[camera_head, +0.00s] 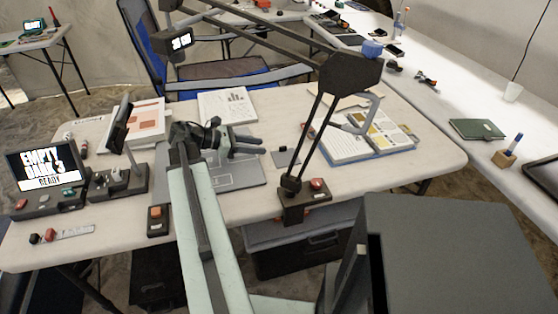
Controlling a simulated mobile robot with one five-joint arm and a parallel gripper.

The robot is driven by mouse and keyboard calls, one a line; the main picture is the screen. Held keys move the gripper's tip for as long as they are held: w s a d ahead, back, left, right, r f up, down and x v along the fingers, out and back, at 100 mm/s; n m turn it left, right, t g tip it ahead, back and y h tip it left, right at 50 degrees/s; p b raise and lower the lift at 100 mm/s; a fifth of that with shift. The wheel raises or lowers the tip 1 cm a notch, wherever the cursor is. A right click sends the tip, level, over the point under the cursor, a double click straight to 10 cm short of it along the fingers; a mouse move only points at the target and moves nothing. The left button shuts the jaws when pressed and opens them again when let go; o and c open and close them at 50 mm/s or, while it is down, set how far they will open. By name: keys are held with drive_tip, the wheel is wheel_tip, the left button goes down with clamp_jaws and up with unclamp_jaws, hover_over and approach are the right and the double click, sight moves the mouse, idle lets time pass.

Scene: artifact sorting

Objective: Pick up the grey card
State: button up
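A small grey card (286,157) lies flat on the white table, just right of a larger grey panel (232,176). My gripper (257,146) is above that panel, left of the card, with its fingers pointing right toward it. The two fingers look spread with a gap between them, and nothing shows between them. The gripper and the card appear apart. My pale green arm covers part of the panel.
A black lamp (293,196) with a slanting arm stands right of the card. An open book (365,139) lies beyond it. White booklets (226,107) lie behind the gripper. A lit display (45,167) and a black stand (118,182) are at left.

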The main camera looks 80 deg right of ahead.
sight(276, 152)
drive_tip(key=shift+b+x, duration=0.4)
drive_tip(key=shift+x, duration=0.6)
drive_tip(key=shift+b+x, duration=0.75)
drive_tip(key=shift+x, duration=1.9)
drive_tip(key=shift+d+r, duration=0.15)
clamp_jaws()
